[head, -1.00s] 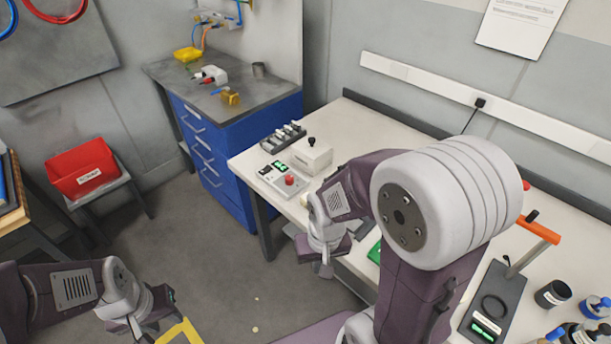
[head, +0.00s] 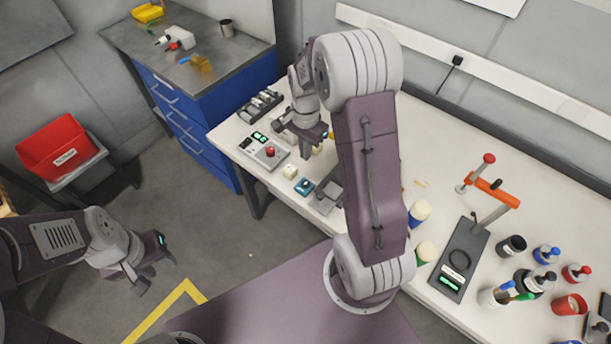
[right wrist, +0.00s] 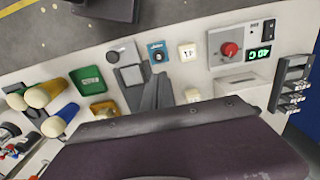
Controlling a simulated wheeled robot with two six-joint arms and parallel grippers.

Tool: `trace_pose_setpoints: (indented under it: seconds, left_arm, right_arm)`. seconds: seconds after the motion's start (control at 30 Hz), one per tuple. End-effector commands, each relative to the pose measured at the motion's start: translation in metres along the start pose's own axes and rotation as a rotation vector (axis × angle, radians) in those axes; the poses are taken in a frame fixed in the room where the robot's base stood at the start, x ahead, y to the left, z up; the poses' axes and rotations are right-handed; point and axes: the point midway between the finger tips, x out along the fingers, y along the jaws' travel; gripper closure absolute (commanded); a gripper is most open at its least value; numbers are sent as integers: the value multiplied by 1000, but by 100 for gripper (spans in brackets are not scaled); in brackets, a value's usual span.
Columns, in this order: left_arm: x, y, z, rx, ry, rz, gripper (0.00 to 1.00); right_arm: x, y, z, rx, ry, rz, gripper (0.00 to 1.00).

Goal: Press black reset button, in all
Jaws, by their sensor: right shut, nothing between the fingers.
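My right gripper (head: 305,155) is shut and empty above the back left of the bench. Its dark fingers show in the right wrist view (right wrist: 155,93), pointing between a grey block (right wrist: 131,75) and a small white button box (right wrist: 187,51). A small round black part (right wrist: 112,57) sits by the grey block; I cannot tell whether it is the reset button. The control box with a red knob and green display (head: 276,160) is left of the gripper. A white box (right wrist: 237,84) is partly hidden by my arm. My left gripper (head: 152,266) is open and empty over the floor.
A blue button box (head: 304,187) lies near the bench's front edge. A dark rack (head: 260,105) stands at the back left. An orange clamp stand (head: 492,190), bottles and cups crowd the right side. A red bin (head: 55,148) is far left.

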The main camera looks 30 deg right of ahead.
Motion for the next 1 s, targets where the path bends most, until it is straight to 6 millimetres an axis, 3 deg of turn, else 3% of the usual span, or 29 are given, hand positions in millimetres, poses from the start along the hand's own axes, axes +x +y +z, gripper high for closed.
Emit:
trace_pose_setpoints:
  seconds: [0.4, 0.6, 0.77, 1.0]
  left_arm:
    - [-4, 0, 0, 0, 0, 0, 64]
    - [-8, 0, -1, 0, 0, 0, 64]
    - [-9, 0, -1, 0, 0, 0, 64]
    - [-8, 0, -1, 0, 0, 0, 64]
  right_arm:
    - [86, 2, 1, -1, -4, 6, 100]
    - [119, 1, 1, -1, -3, 4, 100]
    - [132, 1, 1, -1, -2, 2, 100]
    - [134, 0, 1, -1, 0, 0, 100]
